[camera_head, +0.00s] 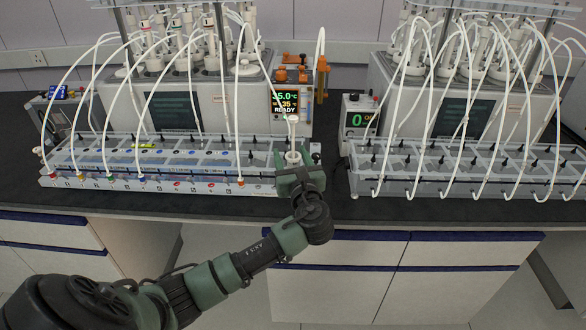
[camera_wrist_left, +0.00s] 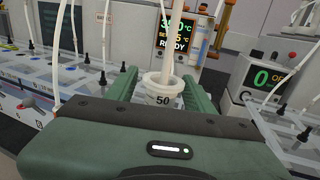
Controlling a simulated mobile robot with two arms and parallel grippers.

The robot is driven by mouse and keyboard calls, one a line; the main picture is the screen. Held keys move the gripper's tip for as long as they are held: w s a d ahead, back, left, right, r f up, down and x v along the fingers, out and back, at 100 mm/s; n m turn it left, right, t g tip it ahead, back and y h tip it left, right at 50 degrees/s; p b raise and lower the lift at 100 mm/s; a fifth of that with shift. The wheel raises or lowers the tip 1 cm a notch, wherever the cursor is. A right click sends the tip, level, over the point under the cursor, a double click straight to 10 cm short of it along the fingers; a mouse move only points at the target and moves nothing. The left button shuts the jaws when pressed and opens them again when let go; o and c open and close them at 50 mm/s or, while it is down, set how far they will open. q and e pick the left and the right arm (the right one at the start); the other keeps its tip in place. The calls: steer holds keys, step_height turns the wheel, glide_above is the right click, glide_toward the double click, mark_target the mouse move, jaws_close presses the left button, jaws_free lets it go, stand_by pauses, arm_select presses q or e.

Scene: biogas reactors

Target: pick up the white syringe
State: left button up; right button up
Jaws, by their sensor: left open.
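The white syringe (camera_head: 293,157) stands upright at the right end of the left clear tray (camera_head: 262,188), its plunger sticking up. In the left wrist view the syringe (camera_wrist_left: 160,91) shows a wide white rim, the mark "50" and a thin white shaft rising from it. My left gripper (camera_head: 299,177) is open around it, with one green finger on each side of the barrel. I cannot tell whether the fingers touch it. The lower part of the syringe is hidden behind the gripper. My right gripper is not in view.
A display unit (camera_head: 286,102) reading "READY" stands behind the syringe, with orange fittings. To the right are a small "0" display box (camera_head: 358,120) and another clear tray (camera_head: 450,187) with tubes. White tubes arch over the left tray. The black counter's front strip is mostly clear.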

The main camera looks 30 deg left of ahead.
arm_select(q)
steer(key=shift+w+a, duration=0.1)
steer(key=shift+w, duration=0.05)
jaws_close()
step_height(320, 180, up, 20)
stand_by(0.6)
steer(key=shift+r+p, duration=0.15)
steer(key=shift+p, duration=0.15)
steer(key=shift+r+p, duration=1.4)
steer(key=shift+p, duration=0.85)
